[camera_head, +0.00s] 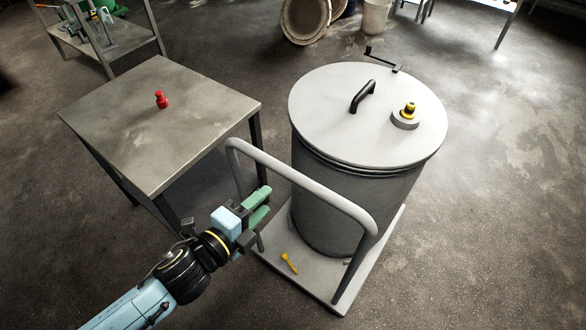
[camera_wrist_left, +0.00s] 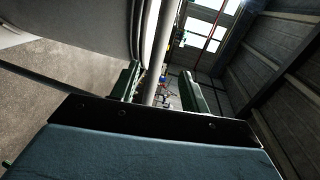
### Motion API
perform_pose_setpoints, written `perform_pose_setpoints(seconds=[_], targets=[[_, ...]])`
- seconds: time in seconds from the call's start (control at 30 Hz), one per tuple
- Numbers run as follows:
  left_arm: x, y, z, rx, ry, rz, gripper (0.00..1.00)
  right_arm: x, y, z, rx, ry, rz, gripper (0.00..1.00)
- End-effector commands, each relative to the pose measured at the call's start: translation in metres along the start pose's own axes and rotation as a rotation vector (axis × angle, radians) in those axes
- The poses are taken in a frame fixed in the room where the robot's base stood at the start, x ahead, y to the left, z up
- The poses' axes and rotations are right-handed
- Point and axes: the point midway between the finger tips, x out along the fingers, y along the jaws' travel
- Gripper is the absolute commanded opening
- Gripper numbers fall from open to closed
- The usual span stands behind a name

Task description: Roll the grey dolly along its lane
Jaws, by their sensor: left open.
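The grey dolly (camera_head: 322,287) stands on the floor with its push handle (camera_head: 300,178) raised on the near side. A large dark grey drum (camera_head: 350,195) with a pale lid (camera_head: 335,100) stands on it. My left gripper (camera_head: 263,205) is open beside the left part of the handle, below its top bar. In the left wrist view a grey bar (camera_wrist_left: 160,50) runs into the gap between the open green fingers (camera_wrist_left: 158,88); they are apart from it as far as I can see. My right gripper is out of view.
A metal table (camera_head: 150,120) with a red knob-like piece (camera_head: 161,99) stands close on the left. A yellow pin (camera_head: 289,263) lies on the dolly deck. A black bracket (camera_head: 383,60) is behind the drum. Floor (camera_head: 500,200) at right is clear.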

Motion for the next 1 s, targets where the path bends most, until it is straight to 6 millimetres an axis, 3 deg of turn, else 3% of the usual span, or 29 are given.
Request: perform_pose_setpoints(seconds=[0.3,0.5,0.7,1.0], targets=[[0.068,-0.001,0.001,-0.003,-0.002,-0.001,0.46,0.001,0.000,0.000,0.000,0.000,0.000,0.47],[0.102,0.001,0.001,-0.004,-0.003,0.000,0.46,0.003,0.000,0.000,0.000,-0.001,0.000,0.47],[0.117,0.001,0.001,-0.004,-0.003,0.002,0.46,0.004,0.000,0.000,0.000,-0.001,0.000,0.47],[0.119,0.001,0.001,-0.004,-0.003,0.002,0.46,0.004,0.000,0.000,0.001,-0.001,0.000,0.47]])
